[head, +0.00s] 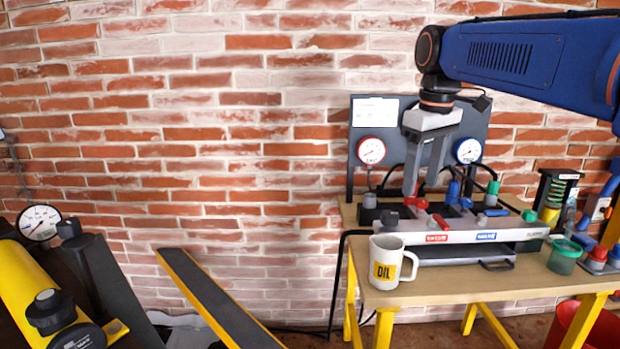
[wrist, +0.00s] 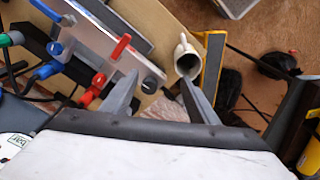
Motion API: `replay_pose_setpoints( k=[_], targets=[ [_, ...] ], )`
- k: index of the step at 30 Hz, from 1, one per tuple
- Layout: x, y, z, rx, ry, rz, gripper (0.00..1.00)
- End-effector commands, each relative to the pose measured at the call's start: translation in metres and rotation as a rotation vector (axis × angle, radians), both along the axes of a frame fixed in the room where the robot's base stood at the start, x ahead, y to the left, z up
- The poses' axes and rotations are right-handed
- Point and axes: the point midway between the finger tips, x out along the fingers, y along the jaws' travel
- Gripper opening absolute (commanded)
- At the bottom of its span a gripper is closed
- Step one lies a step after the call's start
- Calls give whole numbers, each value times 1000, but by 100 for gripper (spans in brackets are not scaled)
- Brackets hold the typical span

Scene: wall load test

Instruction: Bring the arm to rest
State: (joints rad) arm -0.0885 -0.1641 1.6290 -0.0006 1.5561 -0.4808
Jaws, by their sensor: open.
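My blue arm (head: 535,60) reaches in from the upper right in the head view. My gripper (head: 422,188) points down over the workbench, in front of the gauge panel. Its two fingers are apart with nothing between them. In the wrist view my gripper (wrist: 160,79) shows both fingertips spread, the left one near a red valve handle (wrist: 120,48) and the right one near the white mug (wrist: 188,64). I cannot tell whether the left finger touches the valve block.
A panel (head: 376,110) with red and blue gauges stands behind. Yellow and black equipment (head: 55,300) fills the lower left.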

Motion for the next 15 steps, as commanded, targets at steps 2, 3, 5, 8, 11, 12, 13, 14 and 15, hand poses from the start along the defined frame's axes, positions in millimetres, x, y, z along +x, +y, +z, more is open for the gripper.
replay_pose_setpoints(
  k=[2, 3, 5, 8, 11, 12, 13, 14, 15],
  targets=[
    [-24, -6, -14, 7, -22, -44, 54],
    [-34, -8, -22, 11, -35, -69, 54],
    [-50, -11, -34, 17, -53, -103, 54],
    [-75, -17, -57, 28, -83, -162, 54],
    [-101, -22, -81, 40, -112, -220, 54],
    [-111, -23, -91, 47, -125, -243, 54],
    [-119, -25, -99, 51, -133, -260, 54],
    [-127, -26, -107, 55, -142, -278, 54],
    [-136, -27, -118, 61, -154, -299, 54]
  ],
)
